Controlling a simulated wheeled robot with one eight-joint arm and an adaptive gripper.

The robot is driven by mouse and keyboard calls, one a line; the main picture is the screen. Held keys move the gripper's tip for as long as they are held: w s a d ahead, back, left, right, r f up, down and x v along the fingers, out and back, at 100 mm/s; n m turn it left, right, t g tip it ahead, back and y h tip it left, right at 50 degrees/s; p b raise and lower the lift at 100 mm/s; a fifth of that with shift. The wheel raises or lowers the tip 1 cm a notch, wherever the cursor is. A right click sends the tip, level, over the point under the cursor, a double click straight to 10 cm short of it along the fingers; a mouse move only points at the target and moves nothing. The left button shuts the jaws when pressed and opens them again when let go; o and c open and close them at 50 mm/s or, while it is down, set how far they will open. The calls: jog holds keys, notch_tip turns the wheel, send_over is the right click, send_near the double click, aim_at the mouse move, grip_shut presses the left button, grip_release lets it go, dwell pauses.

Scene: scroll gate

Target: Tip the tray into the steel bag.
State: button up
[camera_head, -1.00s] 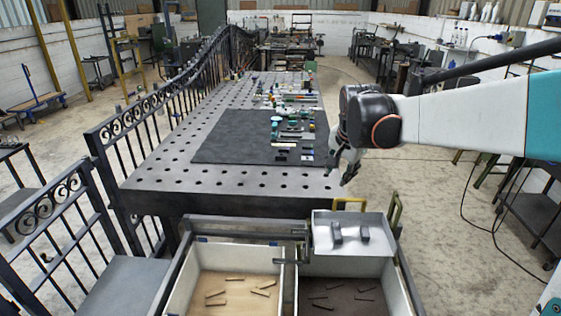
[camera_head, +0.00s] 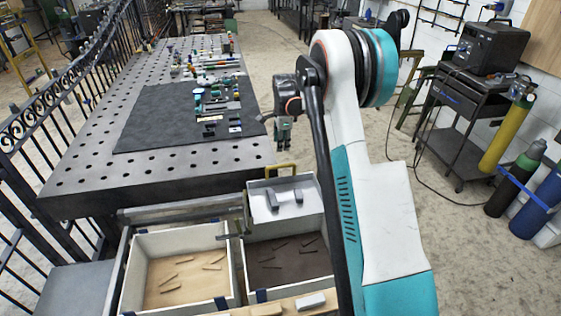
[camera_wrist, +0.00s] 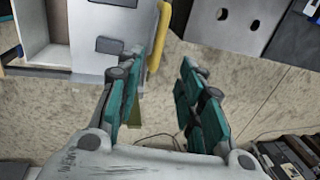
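A small pale metal tray (camera_head: 262,212) holds two dark grey pieces (camera_head: 298,196) and has a yellow handle (camera_head: 281,170) at its far edge. It sits above the far part of the right bin (camera_head: 262,286), which has a dark floor with several thin bars. I cannot tell for sure which bin is the steel bag. My gripper (camera_head: 283,149) points down just above and beyond the handle. In the wrist view, my gripper (camera_wrist: 162,60) has its teal fingers apart and nothing between them. The yellow handle (camera_wrist: 161,35) lies just ahead of the left finger, apparently apart from it.
A left bin (camera_head: 128,270) with a tan floor holds several bars. A perforated steel table (camera_head: 90,170) with a dark mat and tools stands behind. Gas cylinders (camera_head: 510,135) and a cart stand at the right.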

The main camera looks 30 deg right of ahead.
aim_at(280, 165)
jog(key=f, duration=0.4)
jog(key=w+f+b, duration=0.1)
jog(key=f, duration=0.3)
jog(key=w+f, duration=0.1)
jog(key=f, duration=0.4)
jog(key=shift+w+d+b, duration=0.2)
jog(key=shift+d+b, duration=0.1)
jog(key=shift+b, duration=0.1)
grip_shut()
